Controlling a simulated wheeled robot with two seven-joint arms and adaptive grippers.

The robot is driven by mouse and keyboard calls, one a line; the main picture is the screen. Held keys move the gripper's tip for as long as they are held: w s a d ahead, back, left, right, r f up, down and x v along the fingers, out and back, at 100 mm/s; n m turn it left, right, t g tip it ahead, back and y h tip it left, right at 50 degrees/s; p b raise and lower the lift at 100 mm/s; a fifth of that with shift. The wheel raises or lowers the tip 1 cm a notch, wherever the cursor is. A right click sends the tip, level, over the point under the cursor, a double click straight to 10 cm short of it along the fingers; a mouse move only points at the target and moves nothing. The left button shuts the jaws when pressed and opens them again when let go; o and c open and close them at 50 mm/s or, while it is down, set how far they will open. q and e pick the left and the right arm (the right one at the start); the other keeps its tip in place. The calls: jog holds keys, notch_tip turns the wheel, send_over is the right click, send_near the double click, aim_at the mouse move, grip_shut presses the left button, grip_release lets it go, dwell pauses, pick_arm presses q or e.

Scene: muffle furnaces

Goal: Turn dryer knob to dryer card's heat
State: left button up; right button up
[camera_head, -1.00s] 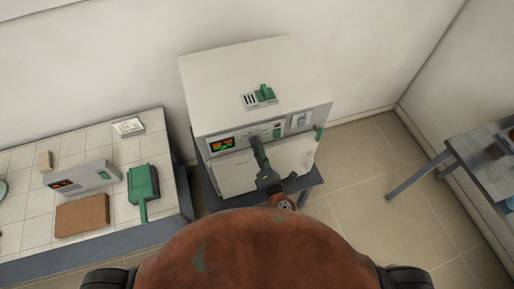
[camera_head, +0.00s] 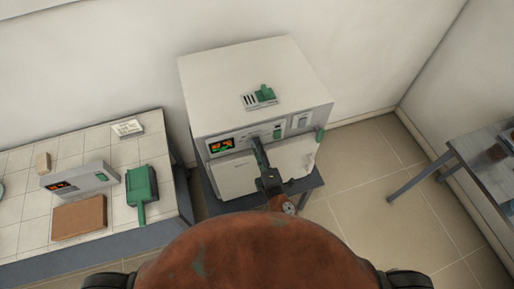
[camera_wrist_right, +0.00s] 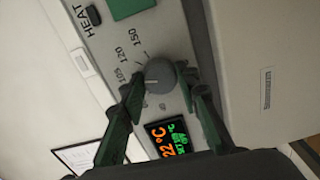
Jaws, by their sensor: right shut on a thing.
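The dryer (camera_head: 254,80) is a white box with a front panel. Its round grey knob (camera_wrist_right: 160,73) shows in the right wrist view, beside a scale with 105, 120 and 150. A light mark on the knob faces left, close to a finger; its exact reading is unclear. My right gripper (camera_head: 257,147) reaches the panel from the front. In the wrist view its green fingers (camera_wrist_right: 163,82) are shut on the knob, one on each side. A small white card (camera_head: 128,127) lies on the left bench; its writing is too small to read. My left gripper is not in view.
The dryer display (camera_wrist_right: 169,139) shows orange and green digits, with 22 °C in orange. A green scoop-like tool (camera_head: 142,187), a brown block (camera_head: 80,217) and a grey device (camera_head: 82,180) sit on the tiled bench. Another table (camera_head: 485,160) stands at right.

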jog(key=shift+f, duration=0.1)
jog(key=o, duration=1.2)
jog(key=shift+c, duration=0.2)
jog(key=v, duration=0.7)
jog(key=shift+s, duration=0.25)
jog(key=shift+d, duration=0.1)
